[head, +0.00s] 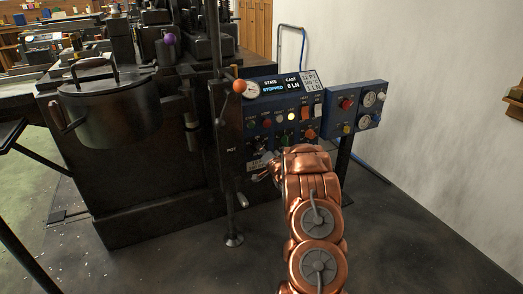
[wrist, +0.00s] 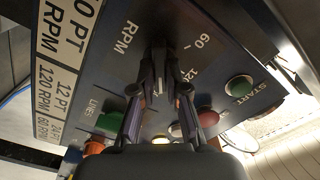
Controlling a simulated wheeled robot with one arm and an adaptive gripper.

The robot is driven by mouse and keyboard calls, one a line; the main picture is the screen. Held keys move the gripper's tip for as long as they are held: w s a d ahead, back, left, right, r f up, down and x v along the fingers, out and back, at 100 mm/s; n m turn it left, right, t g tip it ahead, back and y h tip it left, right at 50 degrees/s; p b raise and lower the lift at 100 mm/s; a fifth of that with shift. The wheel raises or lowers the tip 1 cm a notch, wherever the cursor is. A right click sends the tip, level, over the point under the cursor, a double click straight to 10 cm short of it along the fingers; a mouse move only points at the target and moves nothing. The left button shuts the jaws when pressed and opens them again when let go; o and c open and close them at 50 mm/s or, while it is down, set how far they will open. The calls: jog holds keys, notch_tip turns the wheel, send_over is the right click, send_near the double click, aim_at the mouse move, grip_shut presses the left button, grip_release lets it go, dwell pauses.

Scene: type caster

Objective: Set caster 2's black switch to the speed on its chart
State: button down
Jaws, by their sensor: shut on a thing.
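The black switch (wrist: 160,84) sits on the blue panel between my fingertips, with a pale mark on its face. My gripper (wrist: 161,70) is shut on it in the wrist view. The fingers hide most of the switch, so I cannot tell surely which speed it points to. The marks "60" and "120" lie right of it, and "RPM" is left. The chart (wrist: 62,75) on the left pairs 12 PT with 120 RPM and 24 PT with 60 RPM; its top row is cut off. In the head view my gripper (head: 265,167) is at the panel's lower left.
The head view shows a display (head: 279,85) reading STOPPED and 0 LN, an orange-knobbed lever (head: 239,87) and a dark pot (head: 108,112).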

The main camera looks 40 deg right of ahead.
jog(key=n, duration=1)
jog(key=shift+n, duration=0.4)
dwell(0.4)
jog(key=c, duration=1.2)
grip_release()
jog(key=shift+s+a, duration=0.1)
jog(key=v, duration=1.1)
jog(key=shift+s+a, duration=0.15)
jog(key=shift+s, duration=0.2)
